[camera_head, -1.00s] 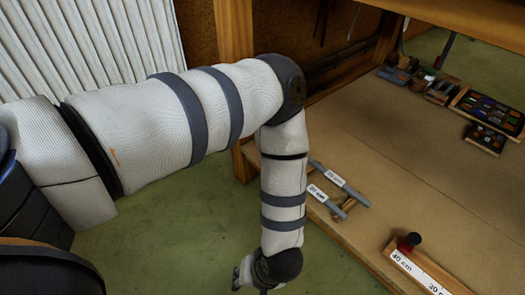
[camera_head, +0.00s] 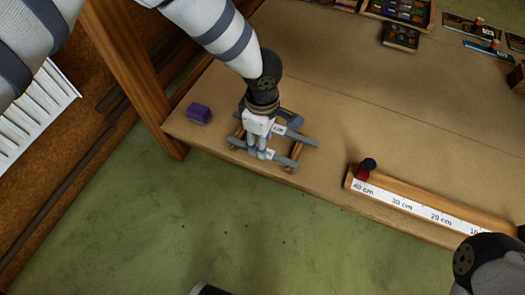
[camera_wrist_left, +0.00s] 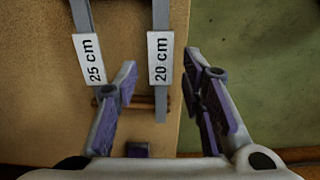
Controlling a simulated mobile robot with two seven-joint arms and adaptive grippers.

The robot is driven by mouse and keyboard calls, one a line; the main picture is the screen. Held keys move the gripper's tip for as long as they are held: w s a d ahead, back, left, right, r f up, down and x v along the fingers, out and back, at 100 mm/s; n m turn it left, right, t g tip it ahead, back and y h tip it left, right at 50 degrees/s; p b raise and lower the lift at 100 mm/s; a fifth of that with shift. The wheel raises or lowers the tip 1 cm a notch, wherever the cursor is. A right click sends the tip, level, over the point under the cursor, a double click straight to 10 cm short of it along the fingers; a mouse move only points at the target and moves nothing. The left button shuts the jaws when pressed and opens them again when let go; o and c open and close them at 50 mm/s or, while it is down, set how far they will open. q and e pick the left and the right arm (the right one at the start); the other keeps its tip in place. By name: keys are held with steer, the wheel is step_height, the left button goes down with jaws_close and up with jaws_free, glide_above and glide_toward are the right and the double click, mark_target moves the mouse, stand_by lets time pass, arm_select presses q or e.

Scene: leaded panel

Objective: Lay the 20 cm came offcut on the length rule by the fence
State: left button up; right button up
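The 20 cm came offcut (camera_head: 288,161), a grey bar with a white label, lies across a small wooden rack near the table's front edge. The 25 cm offcut (camera_head: 303,139) lies behind it. In the left wrist view the 20 cm offcut (camera_wrist_left: 160,105) runs between the spread fingers of my left gripper (camera_wrist_left: 165,75). The 25 cm offcut (camera_wrist_left: 83,18) lies outside the left finger. In the head view my left gripper (camera_head: 260,152) points down over the rack. The length rule (camera_head: 436,216) lies to the right, backed by a wooden strip. My right gripper is out of view.
A red and black knob (camera_head: 366,168) stands at the rule's 40 cm end. A purple block (camera_head: 199,113) sits left of the rack. Colour trays (camera_head: 400,37) are at the back. Bare tabletop lies between rack and rule. My right arm shows at lower right.

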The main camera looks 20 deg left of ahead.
mark_target(271, 154)
arm_select(q)
step_height(271, 154, down, 3)
steer(key=shift+f+b, duration=0.1)
steer(key=shift+b, duration=0.25)
steer(key=shift+c, duration=0.6)
jaws_close()
